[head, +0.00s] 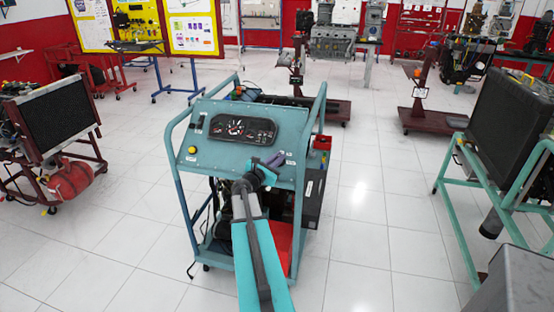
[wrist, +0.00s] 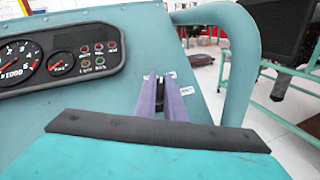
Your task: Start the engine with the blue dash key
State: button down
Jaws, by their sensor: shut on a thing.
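The teal engine trainer's dash panel (head: 205,153) faces me in the head view, and its lower right part fills the wrist view. My gripper (head: 277,160) is at the right side of the panel, right of and below the gauge cluster (head: 242,130). In the wrist view the two purple fingers of my gripper (wrist: 160,80) are closed around a small dark piece (wrist: 160,92) at the panel, in the place of the dash key. Its blue colour does not show. The fingers hide most of it, and I cannot tell its turn angle. Small white labels sit beside the fingertips.
The trainer's tubular frame (wrist: 241,60) rises close to the right of my gripper. A yellow button (head: 192,150) is on the panel's left. Radiator stands (head: 50,125) flank the trainer at left and right (head: 505,120).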

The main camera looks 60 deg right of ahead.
jog(key=m+g+y, duration=0.1)
jog(key=m+g, duration=0.1)
jog(key=m+g+y, duration=0.1)
jog(key=m+g, duration=0.1)
jog(key=m, duration=0.1)
jog(key=m+g+y, duration=0.1)
jog(key=m+g, duration=0.1)
jog(key=m, duration=0.1)
jog(key=shift+s+d+b, duration=0.1)
jog(key=shift+d+b, duration=0.15)
jog(key=shift+b, duration=0.1)
jog(key=m+g+y, duration=0.1)
jog(key=m, duration=0.1)
jog(key=m+g+y, duration=0.1)
jog(key=m+y, duration=0.1)
jog(key=shift+s+a+m, duration=0.1)
jog(key=shift+s+m, duration=0.05)
jog(key=shift+m, duration=0.15)
jog(key=shift+s+f+m+y, duration=0.1)
jog(key=shift+m+y, duration=0.3)
jog(key=shift+m, duration=0.2)
jog(key=shift+a, duration=0.15)
jog(key=c, duration=1.8)
grip_release()
jog(key=shift+f, duration=0.1)
jog(key=shift+c, duration=0.2)
